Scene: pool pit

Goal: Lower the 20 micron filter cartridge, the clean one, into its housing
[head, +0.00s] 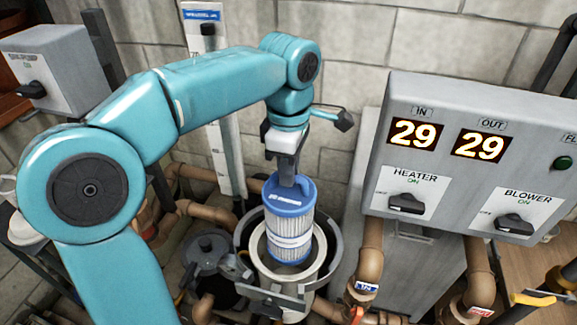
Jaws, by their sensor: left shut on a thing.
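My left gripper (286,165) is shut on the top of a blue-capped filter cartridge (289,225). The cartridge has a pleated body with a pale label band, whose print is too small to read. It hangs close to upright over the open round housing (317,262). Its lower end shows within the housing's pale rim; I cannot tell how deep it sits or whether it touches the wall. The housing's inside is mostly hidden by the cartridge. My right gripper is not in view.
A grey control panel (450,155) with two displays reading 29 and heater and blower switches stands close on the right. Brown pipes (369,260) run around the housing. A dark round lid-like part (207,248) is at its left. A grey switch box (60,70) is at upper left.

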